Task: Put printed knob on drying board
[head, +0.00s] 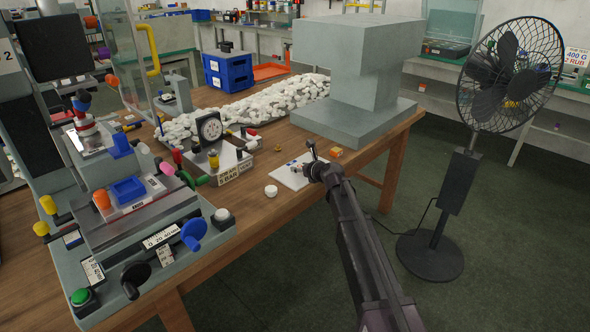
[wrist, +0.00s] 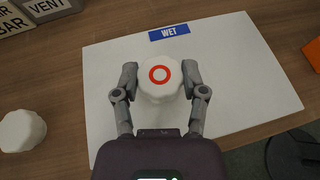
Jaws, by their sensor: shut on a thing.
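In the wrist view a white knob (wrist: 160,86) with a printed red ring on top is between my gripper's (wrist: 160,88) two fingers, which are shut on its sides. It is over the white drying board (wrist: 235,60), which has a blue WET label (wrist: 169,33). I cannot tell whether the knob touches the board. In the head view my gripper (head: 313,168) is over the right part of the board (head: 287,179); the held knob is hard to make out there.
A plain white knob (head: 271,191) stands on the wooden table left of the board. An orange block (head: 337,153) is beyond its right side. The gauge unit (head: 215,150) and pad printer (head: 130,200) stand to the left, a large grey stand (head: 355,118) behind, a fan (head: 510,75) at right.

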